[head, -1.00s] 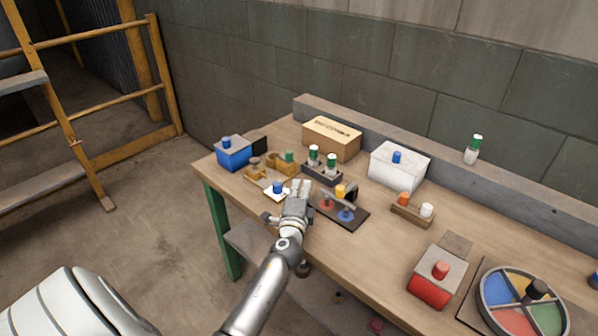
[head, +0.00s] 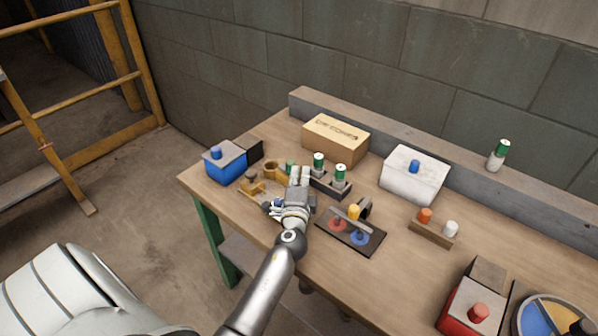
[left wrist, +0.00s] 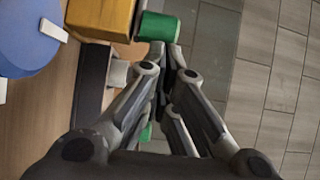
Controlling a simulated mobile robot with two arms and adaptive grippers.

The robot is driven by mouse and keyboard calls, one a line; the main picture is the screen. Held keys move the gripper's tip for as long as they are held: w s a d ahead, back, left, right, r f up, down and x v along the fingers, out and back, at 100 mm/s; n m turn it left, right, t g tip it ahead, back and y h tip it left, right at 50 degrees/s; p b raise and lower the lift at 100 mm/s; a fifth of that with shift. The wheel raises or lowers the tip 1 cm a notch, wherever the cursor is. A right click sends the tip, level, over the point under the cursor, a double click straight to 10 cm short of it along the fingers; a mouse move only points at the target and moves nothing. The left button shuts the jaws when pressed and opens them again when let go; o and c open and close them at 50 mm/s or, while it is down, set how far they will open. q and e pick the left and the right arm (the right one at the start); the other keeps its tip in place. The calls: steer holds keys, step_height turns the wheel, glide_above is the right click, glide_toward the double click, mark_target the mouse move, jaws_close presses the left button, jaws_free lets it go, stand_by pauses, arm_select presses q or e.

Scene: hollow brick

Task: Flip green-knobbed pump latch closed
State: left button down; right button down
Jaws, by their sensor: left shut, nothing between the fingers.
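The pump latch is an ochre piece (head: 271,171) with a green knob (head: 290,166), near the far left part of the bench. My left gripper (head: 299,174) is shut and empty. Its fingertips are just right of the green knob, and I cannot tell from the head view whether they touch it. In the left wrist view a green cylinder (left wrist: 158,27) sits against a yellow-orange block (left wrist: 100,16), right at the tips of my left gripper (left wrist: 160,55). The hand hides part of the latch area. My right gripper is not in view.
A dark holder with green-capped bottles (head: 340,178) stands right of the fingers. A black plate with red and blue discs (head: 350,238) lies in front right. A blue box (head: 225,165) is left, a cardboard box (head: 336,140) behind, a white box (head: 414,178) farther right.

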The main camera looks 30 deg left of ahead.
mark_target(287, 165)
arm_select(q)
steer(key=shift+w+d, duration=0.1)
steer(key=shift+d, duration=0.1)
steer(key=shift+w+a, duration=0.1)
steer(key=shift+a, duration=1.45)
steer(key=shift+r, duration=0.1)
arm_select(e)
steer(key=shift+w+d+f, duration=0.15)
steer(key=shift+w+d, duration=0.2)
steer(key=shift+w, duration=0.2)
steer(key=shift+a, duration=0.15)
